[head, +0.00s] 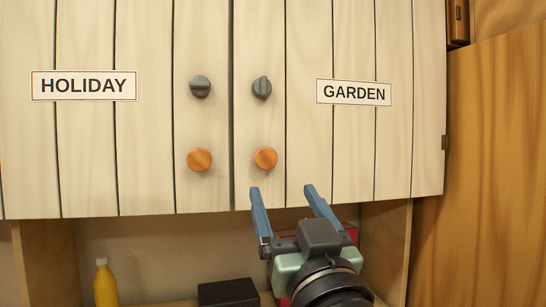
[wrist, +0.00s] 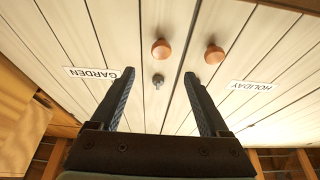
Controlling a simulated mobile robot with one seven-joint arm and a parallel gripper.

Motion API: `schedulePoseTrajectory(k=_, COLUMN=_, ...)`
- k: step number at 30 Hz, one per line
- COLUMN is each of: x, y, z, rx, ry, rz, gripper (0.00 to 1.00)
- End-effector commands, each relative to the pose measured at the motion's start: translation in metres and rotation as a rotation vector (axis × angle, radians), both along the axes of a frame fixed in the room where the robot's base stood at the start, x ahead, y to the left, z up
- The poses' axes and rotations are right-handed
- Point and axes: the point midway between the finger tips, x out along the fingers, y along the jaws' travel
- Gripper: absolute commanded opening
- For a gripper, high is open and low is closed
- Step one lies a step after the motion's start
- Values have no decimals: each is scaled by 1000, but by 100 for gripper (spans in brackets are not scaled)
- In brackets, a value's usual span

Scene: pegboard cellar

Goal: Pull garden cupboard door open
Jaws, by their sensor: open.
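The garden cupboard door (head: 348,150) is pale planked wood with a GARDEN label (head: 354,92) and looks shut, flush with the door beside it. Near its left edge are a round orange knob (head: 265,158) and, above it, a grey turn-latch (head: 262,87) with its ridge upright. My gripper (head: 282,189) is open and empty, its blue fingers pointing up near the door's lower edge, below and slightly right of the orange knob. In the wrist view, the garden knob (wrist: 161,48) and grey latch (wrist: 158,80) show between and beyond the open fingers (wrist: 159,75).
The HOLIDAY door (head: 90,140) adjoins on the left, with its own orange knob (head: 199,159) and grey latch (head: 200,86), its ridge level. Below are an open shelf with a yellow bottle (head: 105,283) and a dark box (head: 228,292). A brown wooden panel (head: 490,170) stands right.

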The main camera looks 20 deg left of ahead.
Motion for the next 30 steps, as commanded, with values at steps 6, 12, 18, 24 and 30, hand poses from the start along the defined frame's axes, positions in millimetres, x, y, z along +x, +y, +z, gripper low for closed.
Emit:
schedulePoseTrajectory(k=6, x=37, y=26, z=25, rx=-2, ry=1, rz=2, gripper=79)
schedulePoseTrajectory(k=12, x=61, y=43, z=35, rx=-1, ry=0, rz=2, gripper=79)
schedulePoseTrajectory(k=18, x=73, y=50, z=39, rx=0, ry=0, rz=0, gripper=79)
schedulePoseTrajectory(k=24, x=75, y=51, z=39, rx=0, ry=-1, rz=0, gripper=79)
schedulePoseTrajectory(k=30, x=75, y=51, z=39, rx=0, ry=-1, rz=0, gripper=66)
